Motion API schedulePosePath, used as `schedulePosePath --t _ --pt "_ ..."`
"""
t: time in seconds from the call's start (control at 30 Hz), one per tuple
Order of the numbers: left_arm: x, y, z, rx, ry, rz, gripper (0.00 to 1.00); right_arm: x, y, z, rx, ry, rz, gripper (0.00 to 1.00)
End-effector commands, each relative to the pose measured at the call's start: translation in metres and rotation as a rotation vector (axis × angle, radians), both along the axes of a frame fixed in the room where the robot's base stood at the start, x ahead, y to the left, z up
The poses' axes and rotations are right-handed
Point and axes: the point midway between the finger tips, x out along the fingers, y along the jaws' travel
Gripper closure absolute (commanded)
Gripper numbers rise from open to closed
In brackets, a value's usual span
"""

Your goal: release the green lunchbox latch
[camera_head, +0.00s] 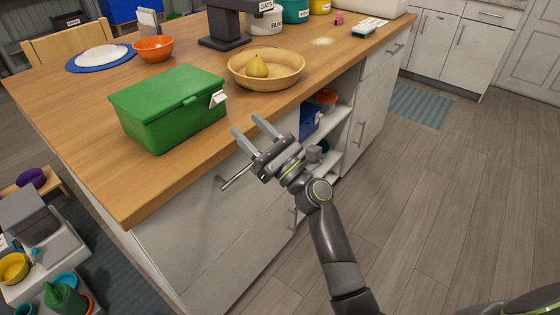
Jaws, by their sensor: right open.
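The green lunchbox (165,112) sits near the front edge of the wooden counter, its lid closed. My right gripper (247,125) is in front of the counter edge, to the right of and a little below the latch. Its two fingers are apart with nothing between them, and they point toward the lunchbox. The gripper does not touch the latch. My left gripper is not in the picture.
A wooden bowl (287,80) holding a yellow pear (257,67) stands right of the lunchbox. An orange bowl (153,49), a white plate (102,54) and a dark stand (225,38) are farther back. The counter (75,120) left of the lunchbox is clear.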

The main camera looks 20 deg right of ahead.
Motion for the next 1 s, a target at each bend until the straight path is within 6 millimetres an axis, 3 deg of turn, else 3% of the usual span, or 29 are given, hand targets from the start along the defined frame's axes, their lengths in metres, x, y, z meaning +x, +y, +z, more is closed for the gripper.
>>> schedulePosePath --t 0.17,0.4,1.0 --pt "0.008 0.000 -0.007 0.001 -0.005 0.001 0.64 -0.033 -0.024 -0.026 -0.002 0.002 -0.001 0.51" --pt "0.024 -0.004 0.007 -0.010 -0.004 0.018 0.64 -0.059 -0.042 -0.042 -0.001 0.000 0.000 0.51" --pt "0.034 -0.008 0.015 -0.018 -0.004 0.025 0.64 -0.071 -0.051 -0.047 0.000 0.000 0.000 0.51"
